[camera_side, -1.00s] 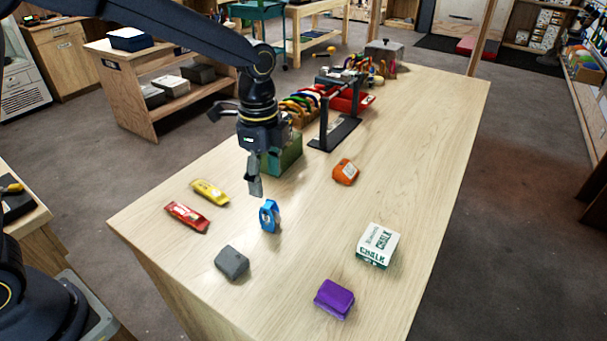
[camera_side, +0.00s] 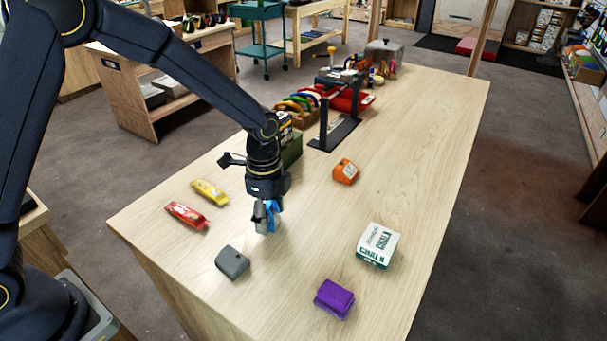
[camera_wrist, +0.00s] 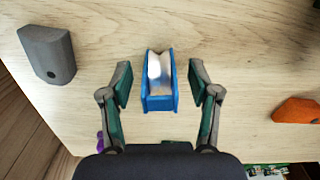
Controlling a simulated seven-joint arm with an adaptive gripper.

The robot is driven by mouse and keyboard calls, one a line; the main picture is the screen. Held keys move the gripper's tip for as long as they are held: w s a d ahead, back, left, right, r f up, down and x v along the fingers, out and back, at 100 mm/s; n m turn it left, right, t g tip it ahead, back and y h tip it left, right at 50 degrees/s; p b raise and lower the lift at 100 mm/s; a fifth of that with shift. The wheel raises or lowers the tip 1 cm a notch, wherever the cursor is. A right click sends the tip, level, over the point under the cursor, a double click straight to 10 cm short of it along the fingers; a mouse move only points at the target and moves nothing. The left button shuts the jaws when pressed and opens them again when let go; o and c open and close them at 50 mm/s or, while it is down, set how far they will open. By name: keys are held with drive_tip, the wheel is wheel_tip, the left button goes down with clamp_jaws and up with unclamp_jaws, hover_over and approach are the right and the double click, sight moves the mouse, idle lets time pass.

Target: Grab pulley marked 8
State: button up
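The blue pulley (camera_wrist: 159,100) stands on the wooden table between my gripper's two open fingers in the wrist view, with a gap on each side. No number on it can be read. In the side view the blue pulley (camera_side: 274,208) is partly hidden behind my gripper (camera_side: 266,218), which is lowered around it. In the wrist view my gripper (camera_wrist: 159,90) is open and holds nothing.
A grey block (camera_side: 232,262) lies nearby, with red (camera_side: 187,215) and yellow (camera_side: 210,192) packets to the left. An orange block (camera_side: 345,171), a chalk box (camera_side: 377,246) and a purple block (camera_side: 333,299) lie to the right. A black stand (camera_side: 335,130) rises behind.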

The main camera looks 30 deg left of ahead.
clamp_jaws()
idle(0.3)
drive_tip(key=shift+r, duration=0.1)
